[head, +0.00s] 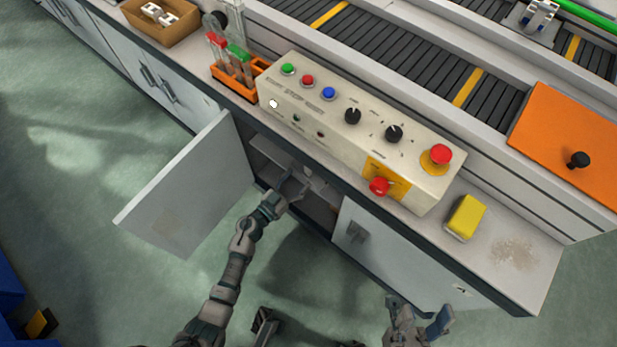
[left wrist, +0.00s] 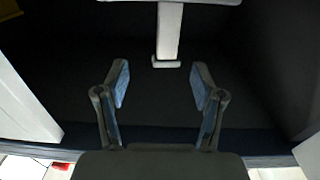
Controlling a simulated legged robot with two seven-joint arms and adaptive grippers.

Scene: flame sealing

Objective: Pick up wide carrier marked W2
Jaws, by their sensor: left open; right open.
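A pale grey-white piece (left wrist: 168,35), with a broad bar, a stem and a small foot, shows at the top of the left wrist view inside a dark cabinet. It may be the wide carrier; no W2 mark can be read on it. My left gripper (left wrist: 160,85) is open and empty, with the stem beyond and between its fingertips, apart from them. In the head view my left gripper (head: 292,190) is at the mouth of the open cabinet, where the arm partly hides the inside. My right gripper (head: 425,325) is open and empty, low at the front.
The open cabinet door (head: 190,190) stands left of my left arm. Above are a control box (head: 330,115), an orange rack with tubes (head: 235,80) and a yellow block (head: 465,216). A brown bin (head: 178,35) at upper left holds a white H-shaped piece (head: 157,13).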

